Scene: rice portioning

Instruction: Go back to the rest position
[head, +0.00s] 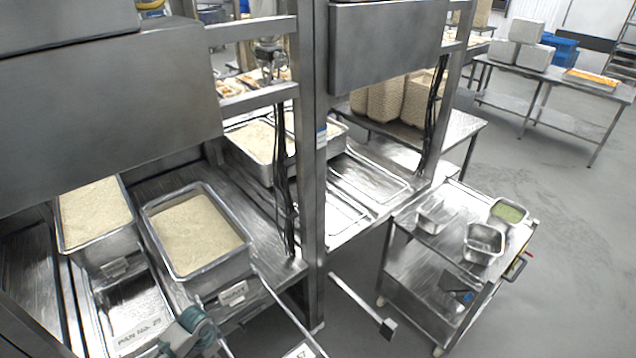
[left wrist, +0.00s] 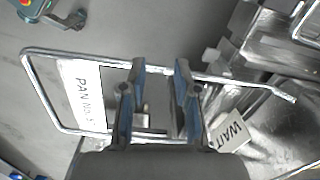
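My left gripper (left wrist: 160,70) shows in the left wrist view. A tag reading "WAIT" (left wrist: 232,130) is to the right of the fingers. In the head view, a grey-teal part, probably of my left arm, shows at the bottom left; the fingers cannot be made out there. My right gripper is not in view.
A deep pan of rice (head: 196,232) and another rice pan (head: 95,212) sit on the steel station at left. A steel post (head: 313,150) stands mid-view. A cart (head: 425,250) with small pans is at right. Grey floor (head: 560,290) beyond it is clear.

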